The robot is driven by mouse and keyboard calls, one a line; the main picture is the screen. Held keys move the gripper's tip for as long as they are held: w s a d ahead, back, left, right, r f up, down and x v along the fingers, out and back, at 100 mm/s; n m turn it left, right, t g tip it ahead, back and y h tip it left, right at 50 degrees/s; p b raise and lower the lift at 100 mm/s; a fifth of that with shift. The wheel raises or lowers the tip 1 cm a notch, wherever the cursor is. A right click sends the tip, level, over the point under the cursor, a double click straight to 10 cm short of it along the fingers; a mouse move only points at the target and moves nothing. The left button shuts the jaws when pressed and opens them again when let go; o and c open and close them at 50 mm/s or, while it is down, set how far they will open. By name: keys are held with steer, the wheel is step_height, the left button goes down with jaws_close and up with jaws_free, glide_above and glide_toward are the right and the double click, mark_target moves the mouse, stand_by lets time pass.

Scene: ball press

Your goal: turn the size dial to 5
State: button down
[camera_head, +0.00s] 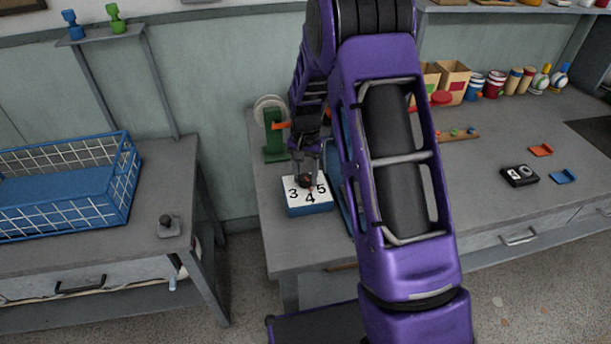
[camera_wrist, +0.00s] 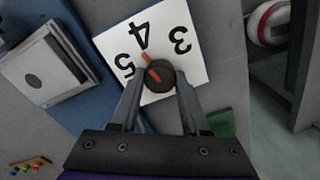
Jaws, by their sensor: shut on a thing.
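The size dial is a dark round knob (camera_wrist: 160,77) with an orange pointer (camera_wrist: 149,62) on a white plate (camera_wrist: 108,48) marked 3, 4 and 5. In the head view the white plate (camera_head: 300,206) sits on a blue block (camera_head: 310,211) near the left end of the right bench. The wrist view shows the pointer near the 4, turned slightly to the 5 side. My gripper (camera_head: 306,178) points down at the dial, and its fingers (camera_wrist: 160,84) are shut on the knob from both sides. My arm hides part of the bench to the right.
A green stand with a pale wheel (camera_head: 269,113) is behind the dial. A blue wire basket (camera_head: 70,188) and a small grey knobbed piece (camera_head: 169,228) are on the left bench. Cups and bottles line the back right. A gap separates the benches.

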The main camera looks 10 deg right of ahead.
mark_target(305, 177)
steer(key=n, duration=0.4)
steer(key=shift+n, duration=0.3)
steer(key=shift+n+b, duration=0.3)
steer(key=shift+n, duration=1.7)
steer(key=shift+c, duration=1.9)
jaws_free()
steer(key=shift+r, duration=0.1)
step_height(305, 177, up, 17)
steer(key=p, duration=0.1)
steer(key=shift+r, duration=0.15)
